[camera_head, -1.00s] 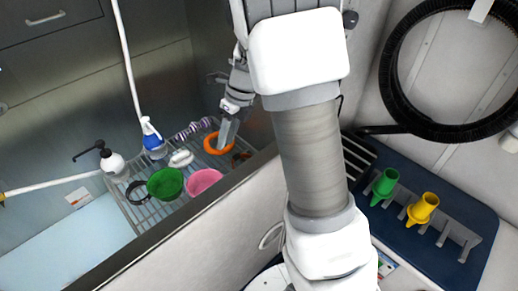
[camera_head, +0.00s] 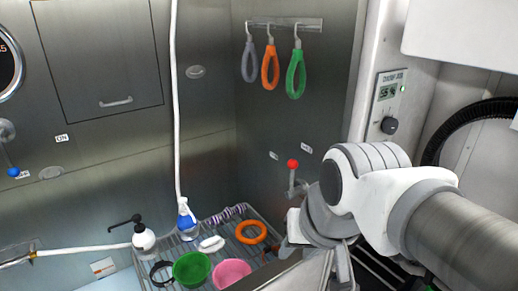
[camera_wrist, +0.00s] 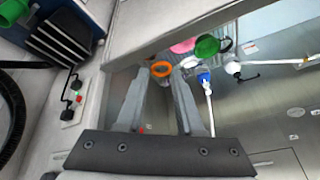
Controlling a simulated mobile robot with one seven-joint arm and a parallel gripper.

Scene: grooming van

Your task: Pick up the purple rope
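The purple-and-white striped rope (camera_head: 225,215) lies on the back part of the wire rack (camera_head: 262,213), behind the white brush-like piece and left of the orange ring (camera_head: 251,232). In the wrist view I cannot clearly make out the rope. My gripper (camera_wrist: 165,76) is open and empty, its two fingers apart. Beyond the fingertips the orange ring also shows in the wrist view (camera_wrist: 160,69). In the head view the gripper is at the lower edge, mostly cut off or hidden by my wrist, right of the rack.
A blue-and-white spray bottle (camera_head: 187,220), white piece (camera_head: 211,244), green bowl (camera_head: 191,269), pink bowl (camera_head: 231,273) and pump bottle (camera_head: 144,238) stand around the rope. A red-knobbed lever (camera_head: 293,165) and hanging loops (camera_head: 296,75) are on the wall. A white hose hangs behind.

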